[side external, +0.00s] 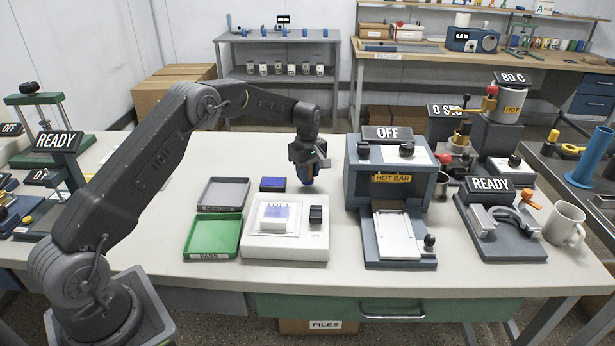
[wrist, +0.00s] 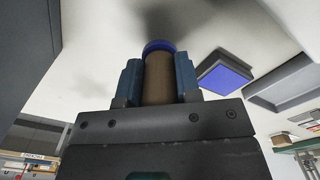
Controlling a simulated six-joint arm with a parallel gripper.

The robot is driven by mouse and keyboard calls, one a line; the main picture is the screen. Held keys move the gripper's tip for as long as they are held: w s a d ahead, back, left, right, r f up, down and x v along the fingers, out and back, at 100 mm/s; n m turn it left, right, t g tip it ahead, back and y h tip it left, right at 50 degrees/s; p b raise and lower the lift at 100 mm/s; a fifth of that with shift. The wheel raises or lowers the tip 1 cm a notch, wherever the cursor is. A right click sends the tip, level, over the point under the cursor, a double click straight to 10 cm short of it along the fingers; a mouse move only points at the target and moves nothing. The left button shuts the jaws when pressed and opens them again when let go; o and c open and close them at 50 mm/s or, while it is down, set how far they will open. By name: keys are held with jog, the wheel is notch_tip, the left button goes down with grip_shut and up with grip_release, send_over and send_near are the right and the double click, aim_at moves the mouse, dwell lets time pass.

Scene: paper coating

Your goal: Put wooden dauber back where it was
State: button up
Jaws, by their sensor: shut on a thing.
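The wooden dauber (wrist: 158,80) is a brown cylinder with a blue end. My gripper (wrist: 158,72) is shut on it, one finger on each side, in the wrist view. In the side view, my gripper (side external: 307,164) holds the dauber (side external: 306,178) with its blue end down, over the table between the ink pad and the hot bar machine. I cannot tell whether the blue end touches the table. The blue ink pad (side external: 272,184) lies to the left of the dauber; it also shows in the wrist view (wrist: 226,76), right of the dauber.
A white device (side external: 286,249) with a pale block (side external: 274,217) on it stands in front of the pad. A grey tray (side external: 203,195) and a green tray (side external: 191,237) are to the left. The hot bar machine (side external: 357,181) stands close on the right. The table behind the gripper is clear.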

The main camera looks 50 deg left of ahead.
jog(key=shift+f, duration=0.8)
jog(key=shift+f, duration=0.1)
jog(key=o, duration=0.9)
jog(key=shift+f, duration=0.1)
